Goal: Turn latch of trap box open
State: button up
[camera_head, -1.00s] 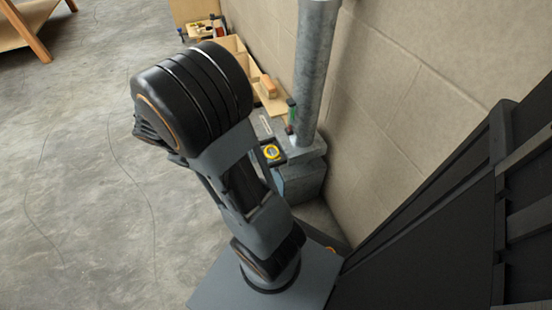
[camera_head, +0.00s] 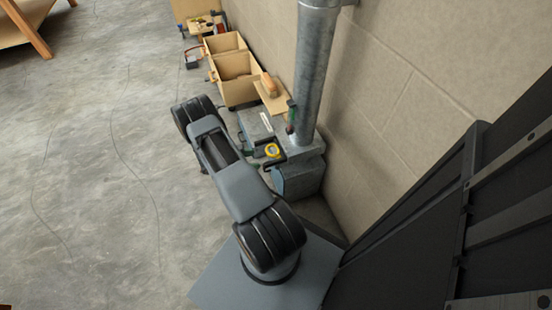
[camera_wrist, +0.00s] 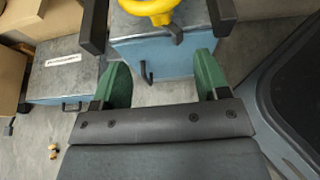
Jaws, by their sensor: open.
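The trap box is a blue-grey metal box (camera_head: 300,178) at the foot of the pipe in the head view. Its blue front (camera_wrist: 180,55) is straight ahead in the wrist view. A small dark upright bar (camera_wrist: 146,72), seemingly the latch, shows low on that front. A yellow round part (camera_wrist: 150,8) is cut off at the top edge, above the box; it also shows in the head view (camera_head: 271,151). My gripper (camera_wrist: 160,40) is open and empty, its fingers either side of the box front. Contact cannot be told.
A metal pipe (camera_head: 313,75) rises beside the wall (camera_head: 375,90). A grey case (camera_wrist: 62,68) with a white label stands left of the trap box. Wooden bins (camera_head: 236,68) and a wooden-handled tool (camera_head: 268,88) lie beyond. The floor (camera_head: 90,160) at left is clear.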

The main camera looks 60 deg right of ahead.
aim_at(276, 163)
jog(key=b+x, duration=0.3)
jog(key=x, duration=0.8)
jog(key=shift+s+d+f, duration=0.2)
jog(key=shift+d, duration=0.1)
jog(key=shift+c, duration=0.2)
jog(key=c, duration=0.9)
